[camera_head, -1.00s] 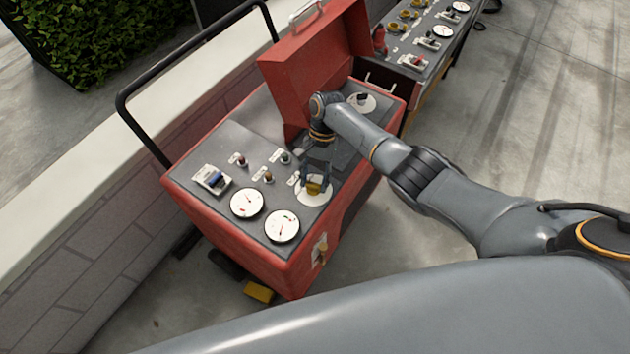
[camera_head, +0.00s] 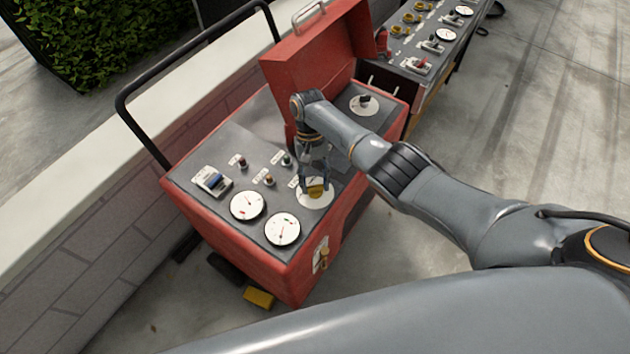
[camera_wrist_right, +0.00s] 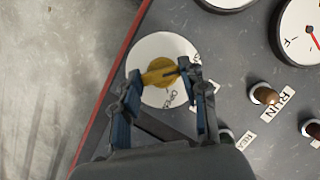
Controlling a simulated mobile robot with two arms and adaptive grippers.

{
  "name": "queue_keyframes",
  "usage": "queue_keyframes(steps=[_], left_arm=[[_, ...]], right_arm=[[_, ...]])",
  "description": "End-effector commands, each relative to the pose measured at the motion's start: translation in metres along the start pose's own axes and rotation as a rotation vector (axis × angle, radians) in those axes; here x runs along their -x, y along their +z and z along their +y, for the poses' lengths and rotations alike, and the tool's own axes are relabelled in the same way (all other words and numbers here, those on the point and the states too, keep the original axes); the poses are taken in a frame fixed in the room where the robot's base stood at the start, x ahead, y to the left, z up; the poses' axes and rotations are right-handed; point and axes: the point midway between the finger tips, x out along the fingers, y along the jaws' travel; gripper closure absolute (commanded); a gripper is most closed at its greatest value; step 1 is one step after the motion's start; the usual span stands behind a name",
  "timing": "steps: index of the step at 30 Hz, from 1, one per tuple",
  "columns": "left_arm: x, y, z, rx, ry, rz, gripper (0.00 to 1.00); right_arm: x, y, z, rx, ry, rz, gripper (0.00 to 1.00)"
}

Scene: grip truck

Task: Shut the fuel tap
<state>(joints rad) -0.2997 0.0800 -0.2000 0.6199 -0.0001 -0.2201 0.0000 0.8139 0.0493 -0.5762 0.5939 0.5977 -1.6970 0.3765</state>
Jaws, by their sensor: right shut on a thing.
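The fuel tap is a yellow handle (camera_head: 316,189) on a round white dial plate (camera_head: 313,203) at the right side of the red machine's grey panel. It also shows in the right wrist view as a yellow knob (camera_wrist_right: 161,72) on the white disc (camera_wrist_right: 150,97) with dark lettering, partly covered by the fingers. My right gripper (camera_head: 315,187) reaches down from above, its two blue-padded fingers on either side of the handle. It is shut on the handle; the fingers also show in the right wrist view (camera_wrist_right: 157,84). My left gripper is not in view.
Two white gauges (camera_head: 247,205) and (camera_head: 282,229), a blue switch (camera_head: 214,180) and small indicator knobs share the panel. The raised red lid (camera_head: 315,60) stands behind my right wrist. A second control panel (camera_head: 425,35) is at the back. Open concrete lies to the right.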

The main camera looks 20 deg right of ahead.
Motion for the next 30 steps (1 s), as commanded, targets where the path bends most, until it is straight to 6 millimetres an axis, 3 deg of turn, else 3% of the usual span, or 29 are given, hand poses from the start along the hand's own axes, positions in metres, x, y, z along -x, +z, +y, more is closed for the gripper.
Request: queue_keyframes(steps=[11, 12, 15, 25, 30], left_arm=[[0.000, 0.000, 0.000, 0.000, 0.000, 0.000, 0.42], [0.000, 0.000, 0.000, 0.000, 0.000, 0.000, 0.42], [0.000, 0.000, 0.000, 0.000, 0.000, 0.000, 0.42], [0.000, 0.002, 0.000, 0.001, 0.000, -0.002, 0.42], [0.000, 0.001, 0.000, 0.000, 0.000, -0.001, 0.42]], right_arm=[[0.000, 0.000, 0.000, 0.004, 0.001, 0.001, 0.88], [0.000, 0.000, 0.000, 0.004, 0.001, 0.001, 0.51], [0.000, 0.000, 0.000, 0.004, 0.001, 0.001, 0.34], [0.003, 0.000, 0.000, 0.003, 0.000, 0.001, 0.34], [0.024, -0.001, 0.000, 0.003, 0.000, 0.005, 0.34]])
